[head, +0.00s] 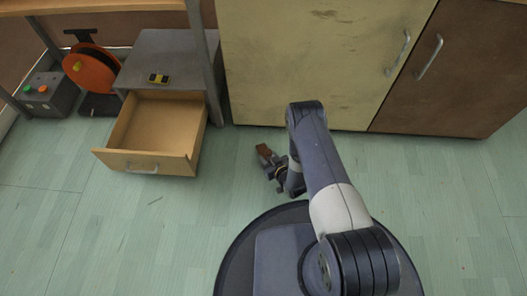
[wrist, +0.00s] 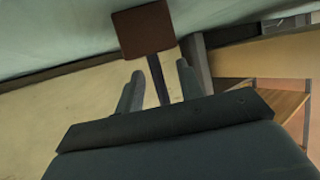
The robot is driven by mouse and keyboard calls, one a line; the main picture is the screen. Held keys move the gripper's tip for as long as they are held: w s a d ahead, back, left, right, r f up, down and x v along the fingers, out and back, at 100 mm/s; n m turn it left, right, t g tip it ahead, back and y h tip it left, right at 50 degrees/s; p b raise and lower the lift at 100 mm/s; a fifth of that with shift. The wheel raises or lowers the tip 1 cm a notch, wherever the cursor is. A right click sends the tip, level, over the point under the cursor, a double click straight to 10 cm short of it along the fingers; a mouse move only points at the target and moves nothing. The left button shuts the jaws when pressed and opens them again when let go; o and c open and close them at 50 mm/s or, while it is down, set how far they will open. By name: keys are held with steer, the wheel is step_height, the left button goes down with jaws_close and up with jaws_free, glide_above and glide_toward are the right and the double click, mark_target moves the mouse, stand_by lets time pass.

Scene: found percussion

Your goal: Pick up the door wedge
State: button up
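My gripper (head: 278,173) is low over the floor in front of the cream cupboard, its fingers pointing up and left in the head view. In the wrist view a brown block (wrist: 143,29) sits beyond the fingertips on a dark thin stem (wrist: 158,82) that runs back between the two fingers. Pale gaps show on both sides of the stem, and its lower end is hidden behind the gripper body. The brown block (head: 264,150) also shows in the head view at the gripper's tip. I cannot tell whether it is the door wedge or whether the fingers hold the stem.
A small yellow-and-black object (head: 159,78) lies on the grey drawer cabinet (head: 172,52), whose drawer (head: 150,158) is open and empty. An orange reel (head: 91,68) and a button box (head: 47,95) stand left. The cream cupboard (head: 310,60) is behind. Floor at lower left is clear.

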steer(key=shift+s, duration=0.1)
steer(key=shift+c, duration=0.3)
jaws_close()
